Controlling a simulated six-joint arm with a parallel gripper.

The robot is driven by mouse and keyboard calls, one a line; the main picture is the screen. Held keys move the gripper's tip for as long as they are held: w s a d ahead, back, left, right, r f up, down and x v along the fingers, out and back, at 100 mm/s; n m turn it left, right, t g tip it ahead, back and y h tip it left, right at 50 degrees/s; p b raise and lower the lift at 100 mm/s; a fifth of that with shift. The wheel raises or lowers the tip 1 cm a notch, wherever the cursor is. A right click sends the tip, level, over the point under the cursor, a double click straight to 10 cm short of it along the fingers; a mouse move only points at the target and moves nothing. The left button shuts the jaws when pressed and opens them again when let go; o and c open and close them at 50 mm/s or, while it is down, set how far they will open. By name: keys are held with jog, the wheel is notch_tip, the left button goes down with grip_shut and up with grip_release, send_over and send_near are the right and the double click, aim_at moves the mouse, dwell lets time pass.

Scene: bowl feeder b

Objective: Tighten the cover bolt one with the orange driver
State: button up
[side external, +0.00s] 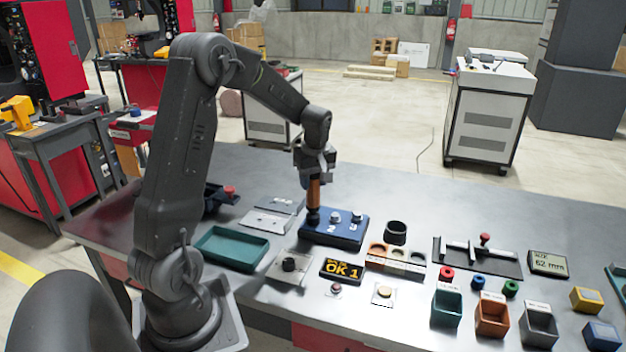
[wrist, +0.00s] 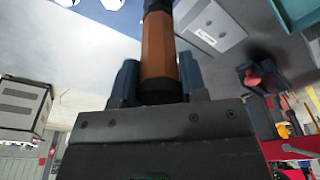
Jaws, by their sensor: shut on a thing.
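My gripper (side external: 315,175) is shut on the orange driver (side external: 314,194) and holds it upright, dark end down. The driver's lower end is over the left part of the blue cover block (side external: 335,239) and seems to touch it; the bolt beneath is hidden. Two other pale bolts, by the marks 2 and 3, show on the block: bolt two (side external: 335,218) and bolt three (side external: 357,215). In the wrist view the driver (wrist: 160,48) stands between the blue-grey fingers of my gripper (wrist: 160,80). A display (side external: 342,269) reads OK 1.
A green tray (side external: 232,265) and grey plates (side external: 268,222) lie left of the block. A black ring (side external: 396,232) and a wooden holder (side external: 396,263) stand close on its right. Coloured bins (side external: 492,317) and a measuring fixture (side external: 478,257) are farther right. The bench behind the block is clear.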

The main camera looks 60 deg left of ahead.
jog(key=shift+f, duration=0.15)
jog(key=shift+r, duration=2.9)
